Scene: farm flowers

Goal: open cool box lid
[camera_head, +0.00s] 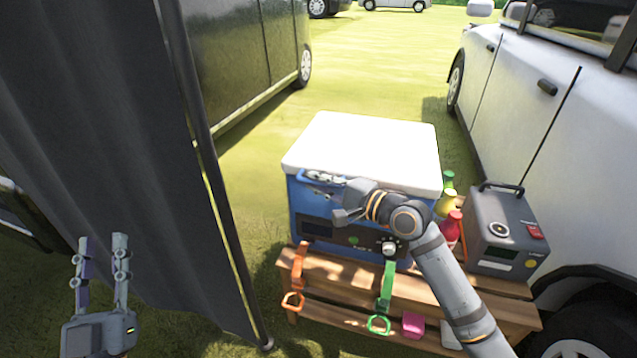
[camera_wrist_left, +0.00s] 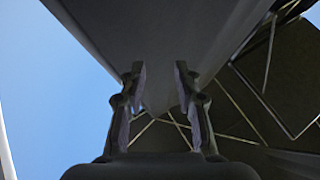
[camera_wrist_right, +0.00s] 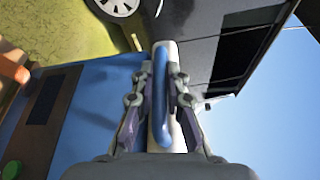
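The cool box has a blue body (camera_head: 300,212) and a thick white lid (camera_head: 365,145). It stands on a wooden slatted stand, and its lid lies flat on the body. A blue handle (camera_wrist_right: 160,105) sits at the lid's front left edge. My right gripper (camera_head: 322,178) is at that handle. In the right wrist view its fingers lean in on both sides of the handle and appear shut on it. My right arm hides part of the box front. My left gripper (camera_head: 102,245) is open, empty and away from the box, at the lower left.
A dark cloth (camera_head: 110,150) on a pole hangs between my left gripper and the box. Bottles (camera_head: 450,230) and a grey device (camera_head: 500,235) stand right of the box. Orange (camera_head: 297,275) and green (camera_head: 384,295) straps hang on the stand (camera_head: 340,285). A white vehicle (camera_head: 560,130) is close on the right.

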